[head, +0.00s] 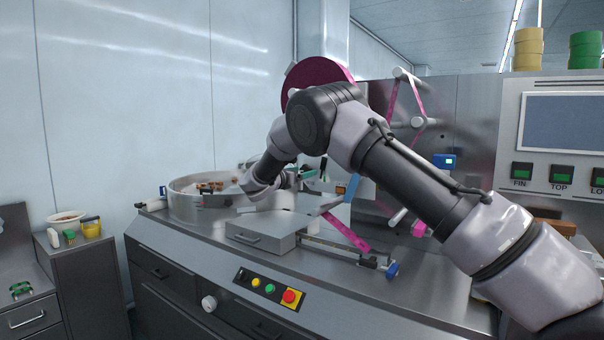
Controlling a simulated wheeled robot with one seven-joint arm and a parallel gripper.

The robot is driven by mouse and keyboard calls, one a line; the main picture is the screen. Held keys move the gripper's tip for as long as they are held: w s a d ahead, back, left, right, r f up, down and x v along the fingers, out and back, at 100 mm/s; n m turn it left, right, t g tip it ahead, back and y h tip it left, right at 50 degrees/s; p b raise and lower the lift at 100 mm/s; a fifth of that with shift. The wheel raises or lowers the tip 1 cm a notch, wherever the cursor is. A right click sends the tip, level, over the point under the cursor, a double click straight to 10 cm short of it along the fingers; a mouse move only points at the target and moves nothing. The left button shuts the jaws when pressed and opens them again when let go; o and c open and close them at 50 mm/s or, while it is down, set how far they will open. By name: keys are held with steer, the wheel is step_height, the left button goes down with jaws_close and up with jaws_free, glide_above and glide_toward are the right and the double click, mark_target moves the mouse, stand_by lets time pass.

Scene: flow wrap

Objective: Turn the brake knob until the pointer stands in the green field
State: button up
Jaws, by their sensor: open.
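My arm reaches from the lower right up over the machine and bends down to the left. Its wrist end is above the machine top, beside a round metal bowl (185,207). My gripper's fingers are hidden behind the wrist, and what they touch cannot be seen. I cannot tell which part is the brake knob. A blue knob (392,270) sits at the end of a rail, and a white knob (208,302) is on the front panel. No pointer or green field can be made out. A magenta film reel (318,72) stands behind my arm, partly covered.
A grey box (262,232) with a handle lies on the machine top (350,295). A red stop button (291,296) and small coloured buttons are on the front. A screen panel (560,122) stands at right. A side cabinet (80,265) with small items is at left.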

steer(key=shift+c, duration=0.3)
jaws_close()
steer(key=shift+m, duration=0.3)
steer(key=m, duration=0.6)
steer(key=shift+m, duration=0.3)
steer(key=m, duration=0.3)
steer(key=shift+m, duration=2)
